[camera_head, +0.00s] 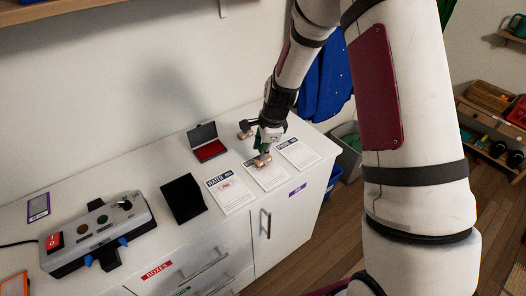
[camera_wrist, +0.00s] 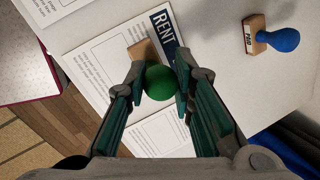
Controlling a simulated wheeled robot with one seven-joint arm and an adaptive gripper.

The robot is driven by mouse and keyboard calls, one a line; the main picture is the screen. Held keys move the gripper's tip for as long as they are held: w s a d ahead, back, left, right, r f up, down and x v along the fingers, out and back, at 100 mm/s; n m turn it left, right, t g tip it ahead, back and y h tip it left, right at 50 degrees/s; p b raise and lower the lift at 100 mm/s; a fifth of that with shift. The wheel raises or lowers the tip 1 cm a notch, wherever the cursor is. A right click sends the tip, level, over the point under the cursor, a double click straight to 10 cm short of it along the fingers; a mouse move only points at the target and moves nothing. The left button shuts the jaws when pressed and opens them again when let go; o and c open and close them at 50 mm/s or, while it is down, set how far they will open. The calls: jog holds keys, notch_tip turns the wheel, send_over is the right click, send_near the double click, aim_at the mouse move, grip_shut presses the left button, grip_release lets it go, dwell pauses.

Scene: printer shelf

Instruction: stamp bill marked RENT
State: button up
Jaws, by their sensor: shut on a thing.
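My gripper (camera_head: 265,147) is shut on a stamp with a round green knob (camera_wrist: 160,82) and a wooden base (camera_wrist: 142,52). The stamp is over the bill marked RENT (camera_wrist: 164,30), the middle of three sheets on the white counter. In the head view the wooden base shows low over this bill (camera_head: 268,180); I cannot tell whether it touches the paper. A second stamp, with a blue knob (camera_wrist: 285,40) and a base reading PAID (camera_wrist: 254,36), lies on its side beside the bill. An open red ink pad (camera_head: 210,150) stands behind the bills.
A bill headed WATER (camera_head: 230,193) with a small red mark lies left of the RENT bill, and another bill (camera_head: 298,153) lies right.

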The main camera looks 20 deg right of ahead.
jog(key=shift+r+p, duration=0.9)
jog(key=shift+r, duration=1.45)
